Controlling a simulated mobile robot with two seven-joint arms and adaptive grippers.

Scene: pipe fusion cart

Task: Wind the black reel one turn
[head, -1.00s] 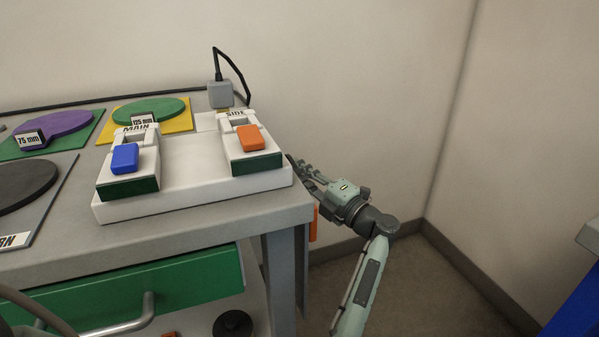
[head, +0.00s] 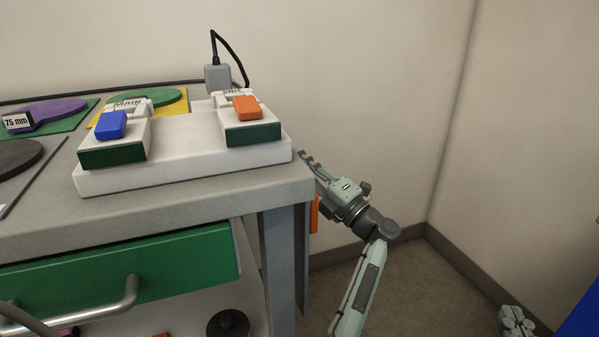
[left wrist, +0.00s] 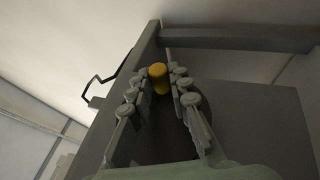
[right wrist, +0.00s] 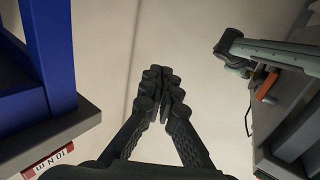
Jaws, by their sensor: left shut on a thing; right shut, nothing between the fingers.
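A black disc with a raised hub (head: 228,323) shows below the bench, low in the head view; I cannot tell whether it is the black reel. My left gripper (head: 309,161) is at the bench's right side, its fingertips partly hidden by the corner. In the left wrist view my left gripper (left wrist: 160,84) is shut on a yellow cylindrical knob (left wrist: 158,78) beside a grey edge. My right gripper (head: 515,320) shows at the bottom right of the head view. In the right wrist view it (right wrist: 162,82) is shut and empty.
The grey bench (head: 200,208) carries a white base (head: 185,175) with blue (head: 111,125) and orange (head: 247,107) blocks. A green drawer (head: 190,265) is below. A blue structure (right wrist: 50,45) stands left in the right wrist view. Floor (head: 430,290) is clear between.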

